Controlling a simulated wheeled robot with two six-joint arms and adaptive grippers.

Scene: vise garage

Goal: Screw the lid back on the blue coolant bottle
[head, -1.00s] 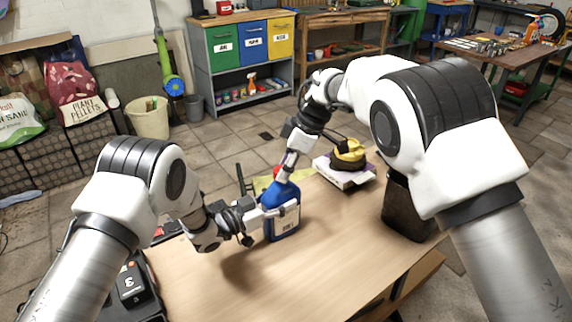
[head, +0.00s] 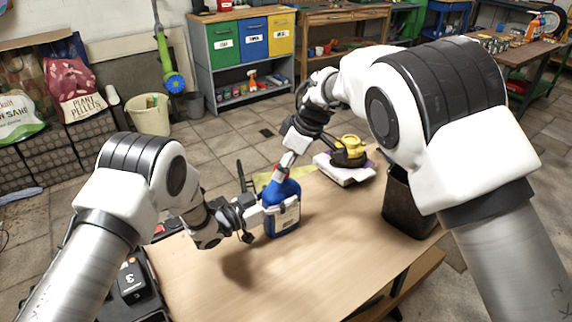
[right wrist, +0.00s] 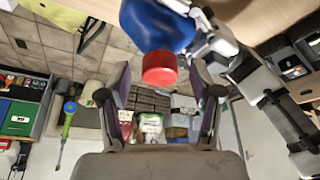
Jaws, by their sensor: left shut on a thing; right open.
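The blue coolant bottle (head: 284,222) stands upright on the wooden table. My left gripper (head: 281,212) is shut around its body from the left. The red lid (right wrist: 160,68) sits at the bottle's neck in the right wrist view; whether it is fully tightened I cannot tell. In the head view the lid (head: 281,171) is partly hidden by my right gripper (head: 285,164). That gripper comes down from above. In the right wrist view its fingers are spread, one on each side of the lid, with gaps between.
A yellow and black object (head: 349,150) rests on a white and purple box behind the bottle. A dark open container (head: 404,208) stands at the table's right. A black case (head: 134,283) is at the lower left. The table's front middle is clear (head: 260,285).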

